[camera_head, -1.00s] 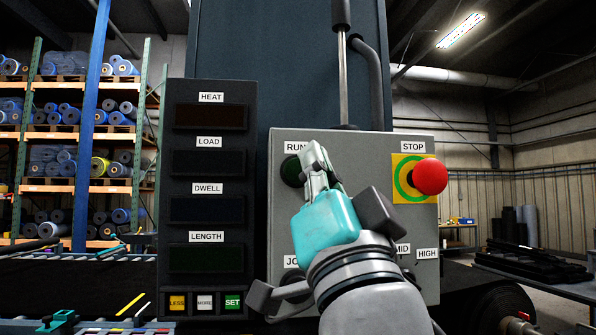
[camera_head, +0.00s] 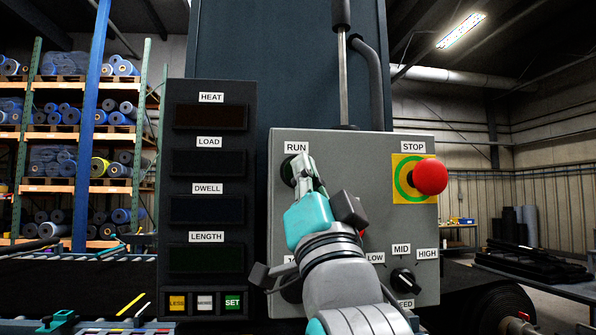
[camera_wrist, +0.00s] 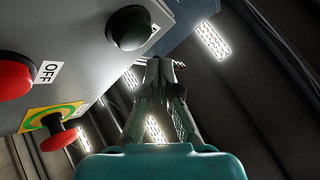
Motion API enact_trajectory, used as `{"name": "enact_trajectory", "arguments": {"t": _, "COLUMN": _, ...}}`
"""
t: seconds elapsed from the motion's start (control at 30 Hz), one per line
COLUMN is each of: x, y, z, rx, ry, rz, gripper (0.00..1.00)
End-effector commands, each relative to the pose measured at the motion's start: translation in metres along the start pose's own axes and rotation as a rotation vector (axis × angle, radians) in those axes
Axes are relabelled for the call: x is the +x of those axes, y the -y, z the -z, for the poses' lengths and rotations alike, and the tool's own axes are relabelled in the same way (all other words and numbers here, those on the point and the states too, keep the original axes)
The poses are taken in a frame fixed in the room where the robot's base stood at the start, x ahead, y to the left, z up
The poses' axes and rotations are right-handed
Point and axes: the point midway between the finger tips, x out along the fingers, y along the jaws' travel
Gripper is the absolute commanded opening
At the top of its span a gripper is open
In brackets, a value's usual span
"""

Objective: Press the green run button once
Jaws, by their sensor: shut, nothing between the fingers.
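The run button (camera_head: 288,171) is a dark green dome under the RUN label at the upper left of the grey control panel (camera_head: 350,150). In the head view, my gripper (camera_head: 303,162) covers its right part. In the wrist view, the same dark dome (camera_wrist: 128,28) sits up and left of my gripper's fingertips (camera_wrist: 165,66), with a visible gap in that picture. My fingers are shut with nothing between them. Whether they touch the button cannot be told for sure, but no contact shows.
A red stop button (camera_head: 430,177) on a yellow plate stands out at the panel's upper right. A red OFF button (camera_wrist: 14,75) shows in the wrist view. A selector knob (camera_head: 402,278) is lower right. A dark display column (camera_head: 207,220) stands left of the panel.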

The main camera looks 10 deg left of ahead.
Motion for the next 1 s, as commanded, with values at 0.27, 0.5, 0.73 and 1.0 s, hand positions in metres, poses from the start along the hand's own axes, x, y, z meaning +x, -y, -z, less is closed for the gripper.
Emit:
{"name": "enact_trajectory", "arguments": {"t": 0.27, "x": 0.0106, "y": -0.0076, "z": -0.0076, "rx": 0.000, "ry": -0.001, "rz": 0.000, "gripper": 0.00}}
{"name": "enact_trajectory", "arguments": {"t": 0.5, "x": 0.0112, "y": -0.0081, "z": -0.0081, "rx": 0.000, "ry": -0.001, "rz": 0.000, "gripper": 0.00}}
{"name": "enact_trajectory", "arguments": {"t": 0.73, "x": 0.0110, "y": -0.0081, "z": -0.0080, "rx": 0.000, "ry": -0.001, "rz": 0.000, "gripper": 0.00}}
{"name": "enact_trajectory", "arguments": {"t": 1.0, "x": 0.0109, "y": -0.0081, "z": -0.0080, "rx": 0.000, "ry": -0.001, "rz": 0.000, "gripper": 0.00}}
